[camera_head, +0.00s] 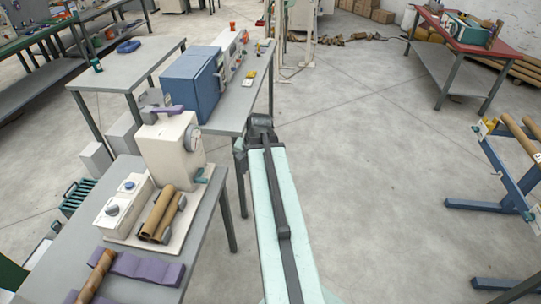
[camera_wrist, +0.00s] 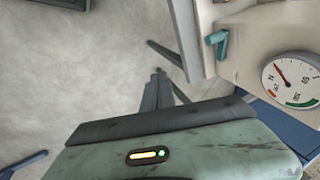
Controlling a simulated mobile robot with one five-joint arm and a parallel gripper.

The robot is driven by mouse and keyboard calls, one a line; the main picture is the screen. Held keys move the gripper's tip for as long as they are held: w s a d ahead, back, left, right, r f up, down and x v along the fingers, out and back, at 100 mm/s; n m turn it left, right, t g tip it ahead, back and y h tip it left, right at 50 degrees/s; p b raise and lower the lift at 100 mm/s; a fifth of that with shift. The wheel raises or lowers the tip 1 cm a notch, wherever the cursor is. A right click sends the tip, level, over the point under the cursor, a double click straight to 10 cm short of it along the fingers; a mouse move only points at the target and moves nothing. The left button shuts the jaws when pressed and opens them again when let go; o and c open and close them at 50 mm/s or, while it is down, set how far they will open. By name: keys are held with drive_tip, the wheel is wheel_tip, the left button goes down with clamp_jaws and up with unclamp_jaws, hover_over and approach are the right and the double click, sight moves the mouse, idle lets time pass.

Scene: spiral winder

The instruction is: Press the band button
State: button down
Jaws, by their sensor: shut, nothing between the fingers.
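A cream winder machine (camera_head: 173,150) stands on the grey table at left, with a round dial on its right side. In the wrist view the dial (camera_wrist: 291,79) is close at the right edge, beside a teal lever (camera_wrist: 217,40). A white control box (camera_head: 124,203) in front of the machine has a blue button (camera_head: 129,185) and a grey knob (camera_head: 112,209). I cannot tell which control is the band button. My gripper (camera_wrist: 158,75) is shut and empty, apart from the machine, over the floor to the right of the table.
Brown cardboard tubes (camera_head: 160,214) lie beside the control box. A blue cabinet (camera_head: 193,83) stands on the bench behind the machine. A blue rack (camera_head: 497,160) with tubes is at the right. The floor between is clear.

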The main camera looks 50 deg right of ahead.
drive_tip(key=w+a+f+n+g+b, duration=0.1)
drive_tip(key=a+n, duration=0.5)
drive_tip(key=a, duration=1)
drive_tip(key=w+a+f+n+g+b, duration=0.1)
drive_tip(key=a+n, duration=0.5)
drive_tip(key=a, duration=1.1)
drive_tip(key=shift+w+a+f+n+g+h, duration=0.3)
drive_tip(key=shift+w+f+g, duration=0.35)
drive_tip(key=shift+f+g, duration=0.15)
drive_tip(key=shift+d, duration=0.1)
